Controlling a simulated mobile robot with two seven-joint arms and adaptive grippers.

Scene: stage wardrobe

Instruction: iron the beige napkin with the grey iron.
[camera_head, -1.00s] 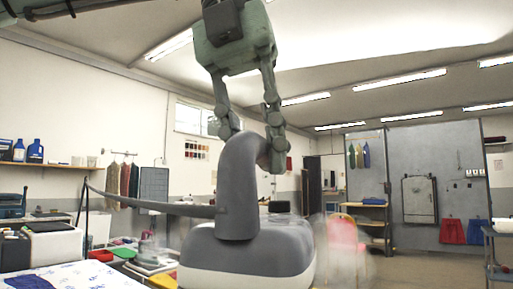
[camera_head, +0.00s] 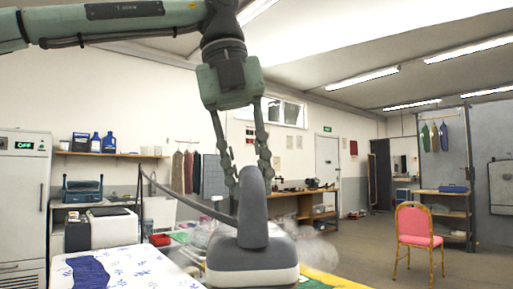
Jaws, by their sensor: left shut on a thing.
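The grey iron (camera_head: 252,258) is upright in the middle of the view, with its handle upward and a cord running off to the left. My left gripper (camera_head: 249,172) comes down from above and is shut on the iron's handle. Pale steam or haze hangs on both sides of the iron. I cannot make out the beige napkin, and the iron's underside and what lies below it are hidden. My right gripper is not in view.
A white cloth with blue pattern (camera_head: 143,268) lies at lower left, with a dark blue piece (camera_head: 88,272) on it. A yellow surface (camera_head: 338,282) shows right of the iron. A pink chair (camera_head: 415,232) stands on open floor at right.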

